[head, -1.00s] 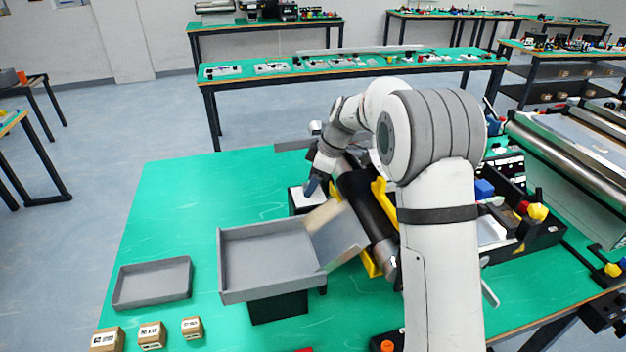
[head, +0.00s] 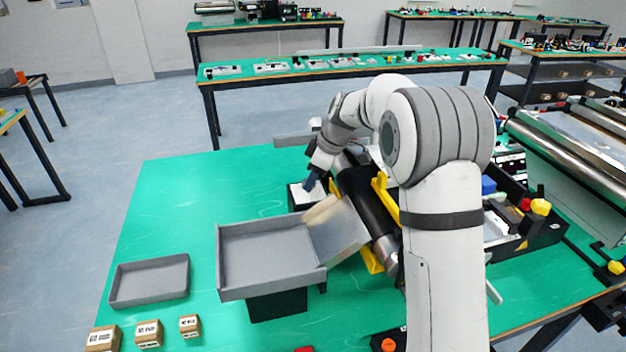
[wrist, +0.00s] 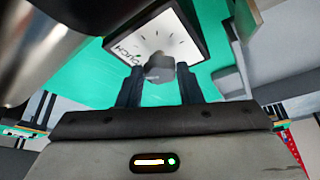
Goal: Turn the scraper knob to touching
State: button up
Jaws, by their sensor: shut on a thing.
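The scraper knob (wrist: 160,68) is a small grey knob on a white dial plate (wrist: 165,38) with black tick marks and lettering that seems to read "TOUCH". My gripper (wrist: 160,88) is shut on the knob, with one dark finger on each side of it. In the head view, my gripper (head: 313,182) reaches down to the white-topped dial box (head: 300,197) beside the conveyor; the knob is hidden there. I cannot make out the knob's pointer or which tick it faces.
The black conveyor belt (head: 365,203) with yellow brackets runs just right of the dial box. A sloping metal chute (head: 342,238) leads to a grey tray (head: 265,258). A shallow grey bin (head: 150,281) and small cartons (head: 149,334) lie at front left. The green tabletop at left is clear.

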jog(key=o, duration=1)
jog(key=shift+c, duration=0.2)
jog(key=v, duration=0.7)
jog(key=shift+d+r+b, duration=0.25)
jog(key=shift+r+b, duration=0.1)
jog(key=shift+b, duration=0.1)
